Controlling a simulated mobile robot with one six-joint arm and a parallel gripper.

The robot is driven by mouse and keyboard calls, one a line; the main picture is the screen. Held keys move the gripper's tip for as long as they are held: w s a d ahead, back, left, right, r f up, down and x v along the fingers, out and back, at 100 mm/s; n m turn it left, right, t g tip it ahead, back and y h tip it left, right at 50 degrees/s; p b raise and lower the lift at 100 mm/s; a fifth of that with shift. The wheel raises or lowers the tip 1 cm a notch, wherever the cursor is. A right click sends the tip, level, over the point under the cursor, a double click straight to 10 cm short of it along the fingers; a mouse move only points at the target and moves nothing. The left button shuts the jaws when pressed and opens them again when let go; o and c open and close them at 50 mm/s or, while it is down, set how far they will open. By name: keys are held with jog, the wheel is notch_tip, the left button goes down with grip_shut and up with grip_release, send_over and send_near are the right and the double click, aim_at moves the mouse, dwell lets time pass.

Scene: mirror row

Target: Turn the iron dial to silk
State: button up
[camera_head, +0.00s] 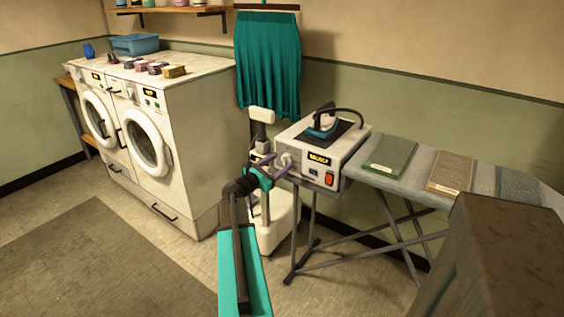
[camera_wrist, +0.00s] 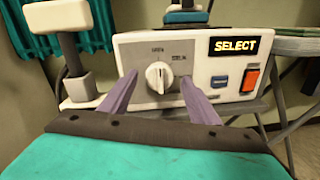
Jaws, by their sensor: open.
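Small labels sit above and upper right of the dial, too small to read surely. The dial's pointer direction is hard to tell. A lit display (camera_wrist: 234,46) reads SELECT. My gripper (camera_wrist: 158,84) is open, with one purple finger on each side of the dial and gaps between. In the head view my gripper (camera_head: 276,167) is at the box's front left.
A red switch (camera_wrist: 250,78) and a blue button (camera_wrist: 219,81) are right of the dial. A white stand (camera_wrist: 74,75) is close on the left. The ironing board (camera_head: 425,160) carries several fabric swatches. Two washers stand left; a brown block (camera_head: 500,250) is front right.

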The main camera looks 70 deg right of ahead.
jog(key=shift+x, duration=0.85)
jog(key=c, duration=1.1)
jog(key=shift+o, duration=0.2)
